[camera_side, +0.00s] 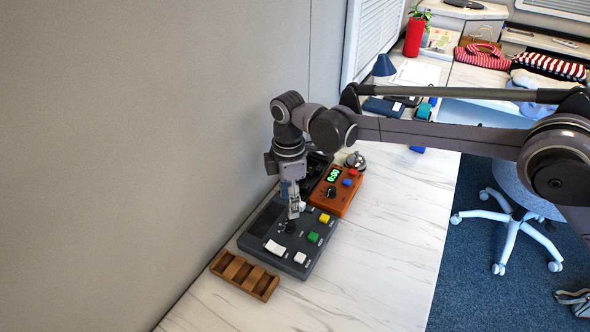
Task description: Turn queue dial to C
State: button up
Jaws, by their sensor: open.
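A dark grey control panel (262,249) lies on the white marbled counter. It carries yellow, green and white buttons and a black dial (291,227). The dial's letters are too small to read. My gripper (292,213) points down over the panel, open, with its fingertips just above or at the dial. I cannot tell whether the fingers touch the dial. My gripper and wrist hide the panel's far left part.
An orange timer box (337,190) with a green display stands just behind the panel, near a silver bell (355,160). A wooden slotted tray (245,276) lies in front. The wall is close on the left. The counter (385,240) to the right is clear.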

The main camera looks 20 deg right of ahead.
aim_at(290, 222)
notch_tip(290, 222, down, 8)
jog(key=shift+r, duration=0.2)
grip_shut()
